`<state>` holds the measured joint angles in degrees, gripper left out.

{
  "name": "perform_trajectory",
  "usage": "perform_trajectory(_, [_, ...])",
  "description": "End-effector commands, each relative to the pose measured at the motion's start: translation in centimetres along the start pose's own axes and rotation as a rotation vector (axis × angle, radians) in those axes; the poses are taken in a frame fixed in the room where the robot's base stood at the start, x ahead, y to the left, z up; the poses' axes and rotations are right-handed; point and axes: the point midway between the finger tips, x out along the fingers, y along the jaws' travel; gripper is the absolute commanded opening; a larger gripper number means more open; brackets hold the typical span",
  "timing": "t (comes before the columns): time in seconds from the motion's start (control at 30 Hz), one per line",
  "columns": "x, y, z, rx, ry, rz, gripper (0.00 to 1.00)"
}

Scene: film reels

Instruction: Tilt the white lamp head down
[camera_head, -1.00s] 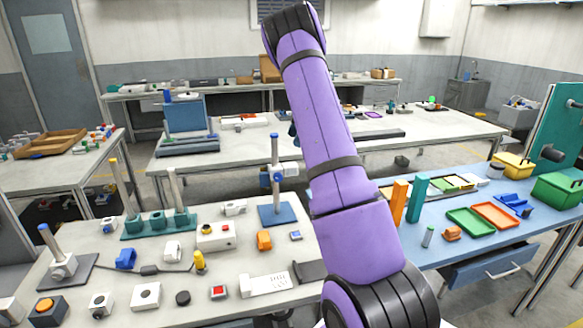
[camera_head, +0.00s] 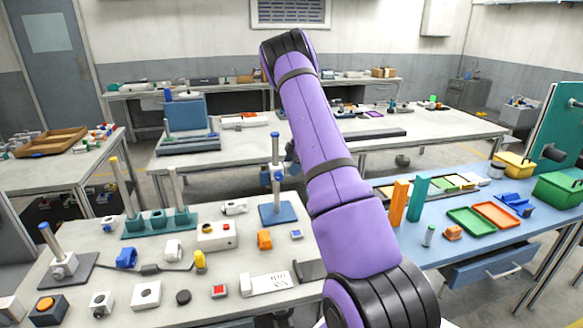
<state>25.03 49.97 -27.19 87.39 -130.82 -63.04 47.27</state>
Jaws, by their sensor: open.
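A post stand (camera_head: 276,150) with a blue base (camera_head: 279,214) stands at the back right of the near bench, left of my arm. It carries a blue clamp and a pale part (camera_head: 291,169) close to my arm's edge; I cannot tell whether that part is the white lamp head. A small white fixture (camera_head: 234,207) lies left of the stand; its kind is also unclear. My purple arm rises through the middle and bends over at the top. A small dark piece shows behind its left edge near the post. My gripper cannot be made out behind the arm.
The near bench (camera_head: 230,309) holds a white box with buttons (camera_head: 217,236), a teal rack with posts (camera_head: 158,224), a yellow-topped piece (camera_head: 199,262) and several small parts. A blue table (camera_head: 440,255) with trays and upright blocks is at right.

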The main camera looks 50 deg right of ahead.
Motion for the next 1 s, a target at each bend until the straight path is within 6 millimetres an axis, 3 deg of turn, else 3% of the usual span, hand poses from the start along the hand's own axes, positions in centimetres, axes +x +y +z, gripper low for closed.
perform_trajectory(0.37, [0.44,0.01,0.02,0.000,-0.001,0.001,0.70])
perform_trajectory(0.57, [0.42,0.01,0.01,-0.001,-0.001,0.001,0.24])
perform_trajectory(1.0, [0.35,-0.10,-0.07,-0.031,0.000,0.074,0.23])
